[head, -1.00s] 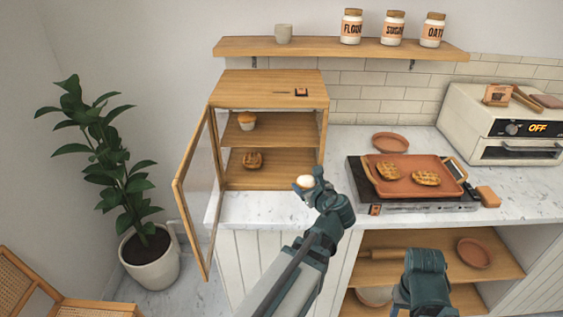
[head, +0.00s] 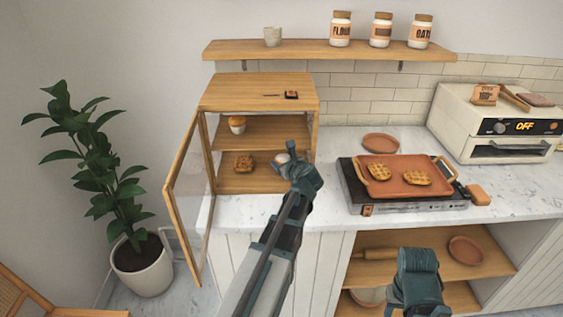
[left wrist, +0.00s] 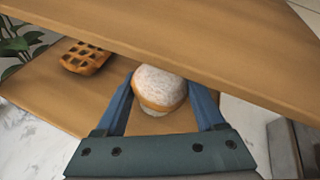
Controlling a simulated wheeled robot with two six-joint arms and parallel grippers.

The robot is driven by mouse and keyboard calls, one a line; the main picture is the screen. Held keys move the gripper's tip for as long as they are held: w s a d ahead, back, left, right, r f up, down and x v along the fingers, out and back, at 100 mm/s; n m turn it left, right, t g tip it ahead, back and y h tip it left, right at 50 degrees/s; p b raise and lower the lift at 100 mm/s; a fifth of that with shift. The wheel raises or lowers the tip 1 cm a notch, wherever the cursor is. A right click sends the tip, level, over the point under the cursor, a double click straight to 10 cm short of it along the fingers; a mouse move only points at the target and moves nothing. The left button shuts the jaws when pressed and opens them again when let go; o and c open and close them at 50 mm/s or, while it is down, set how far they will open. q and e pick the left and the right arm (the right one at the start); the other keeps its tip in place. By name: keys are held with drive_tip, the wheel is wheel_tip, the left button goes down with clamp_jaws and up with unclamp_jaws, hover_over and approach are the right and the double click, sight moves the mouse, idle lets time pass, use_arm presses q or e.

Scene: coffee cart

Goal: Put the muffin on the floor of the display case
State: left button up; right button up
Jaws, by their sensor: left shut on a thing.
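My left gripper (head: 290,167) is shut on a muffin (head: 281,158) with a white, sugared top. It holds the muffin at the right part of the display case's open front, at the lower compartment. In the left wrist view the muffin (left wrist: 158,88) is upright between the blue fingers (left wrist: 160,105), below the edge of the middle shelf (left wrist: 190,45) and over the case floor (left wrist: 60,100). I cannot tell whether it touches the floor. The display case (head: 258,92) is wooden. My right gripper (head: 418,275) shows at the bottom; its fingertips are hidden.
A waffle (head: 243,163) lies on the case floor, left of the held muffin. Another muffin (head: 237,124) stands on the middle shelf. The glass door (head: 188,200) hangs open to the left. A griddle with a tray (head: 405,187) of waffles stands on the counter at right.

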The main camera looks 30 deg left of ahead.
use_arm(q)
drive_tip(key=shift+w+a, duration=0.85)
drive_tip(key=shift+s+d+f+b, duration=0.15)
drive_tip(key=shift+s+f+b, duration=0.05)
drive_tip(key=shift+f+b, duration=0.6)
drive_tip(key=shift+f, duration=0.1)
drive_tip(key=o, duration=1.2)
